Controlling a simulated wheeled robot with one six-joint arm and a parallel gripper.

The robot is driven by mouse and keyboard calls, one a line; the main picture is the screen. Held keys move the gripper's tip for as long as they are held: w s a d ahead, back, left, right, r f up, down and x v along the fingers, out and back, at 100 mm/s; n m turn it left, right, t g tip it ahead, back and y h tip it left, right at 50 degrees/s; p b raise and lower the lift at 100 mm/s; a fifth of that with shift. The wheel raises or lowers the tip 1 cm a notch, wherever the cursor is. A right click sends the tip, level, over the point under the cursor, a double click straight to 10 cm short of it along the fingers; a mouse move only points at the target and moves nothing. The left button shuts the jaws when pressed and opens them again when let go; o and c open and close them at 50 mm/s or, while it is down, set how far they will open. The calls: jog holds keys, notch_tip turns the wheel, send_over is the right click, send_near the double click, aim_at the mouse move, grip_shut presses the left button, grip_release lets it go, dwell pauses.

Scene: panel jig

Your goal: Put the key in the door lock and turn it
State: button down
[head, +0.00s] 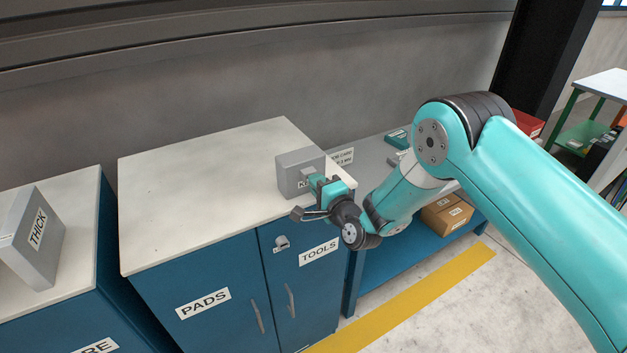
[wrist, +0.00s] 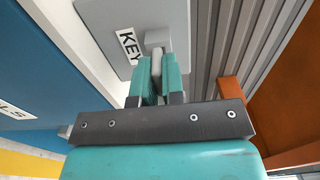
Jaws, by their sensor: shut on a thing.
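My gripper (head: 320,186) is at the front of a grey box labelled KEY (head: 296,166), which stands on the white cabinet top. In the wrist view its two teal fingers (wrist: 157,78) are shut on a grey key (wrist: 156,58), mostly hidden between them. The key is close to the light grey block on the face of the box (wrist: 110,45); I cannot tell whether it is in it or just clear. The door lock (head: 281,243) is a small light plate on the blue TOOLS door (head: 305,275), below my gripper.
A PADS door (head: 215,310) is left of the TOOLS door, both with upright handles. A grey THICK box (head: 35,240) stands on the left cabinet. A lower bench with cartons (head: 447,214) is at the right. The white cabinet top (head: 200,200) is mostly clear.

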jog(key=shift+s+d+b, duration=0.35)
jog(key=shift+s+b, duration=0.1)
jog(key=shift+b, duration=0.5)
jog(key=shift+b+v, duration=1.3)
jog(key=shift+b, duration=0.9)
jog(key=f+b+v, duration=0.1)
jog(key=b+v, duration=0.4)
jog(key=b, duration=0.5)
jog(key=s+a+f+b, duration=0.3)
jog(key=s+f+b, duration=0.1)
jog(key=f, duration=0.4)
jog(key=s+a+f+b, duration=0.3)
jog(key=s+f+b, duration=0.1)
jog(key=f, duration=0.4)
jog(key=shift+a+f+b, duration=0.2)
jog(key=shift+a+b, duration=0.1)
jog(key=shift+b, duration=0.45)
